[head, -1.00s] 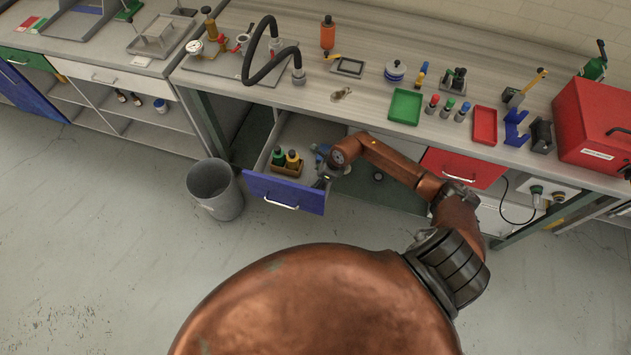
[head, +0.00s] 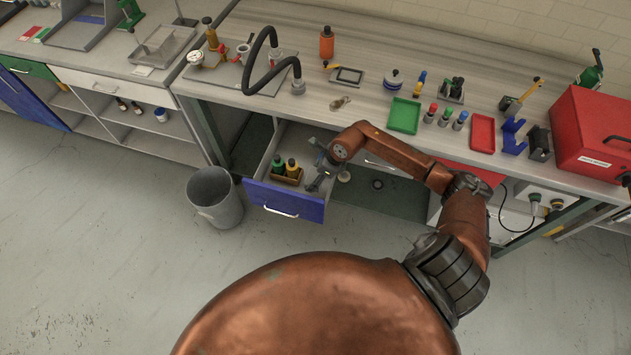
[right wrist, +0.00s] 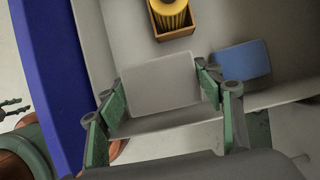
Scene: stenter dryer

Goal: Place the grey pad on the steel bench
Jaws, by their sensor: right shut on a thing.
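The grey pad (right wrist: 158,84) is a flat light-grey rectangle in the right wrist view. My right gripper (right wrist: 162,90) is shut on it, one finger at each side. In the head view my right gripper (head: 319,178) is at the open blue-fronted drawer (head: 283,203), by its right side; the pad is not clear there. The pad's height above the drawer floor is hard to judge. A plain grey bench (head: 45,42) stands at the left and a streaked grey worktop (head: 340,103) in the middle; which is steel is unclear.
The drawer holds a brown box of bottles (head: 286,175); a blue pad (right wrist: 243,60) lies near the grey one. A grey bin (head: 215,199) stands left of the drawer. The worktop carries a green tray (head: 404,116), red tray (head: 482,133) and red toolbox (head: 595,135).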

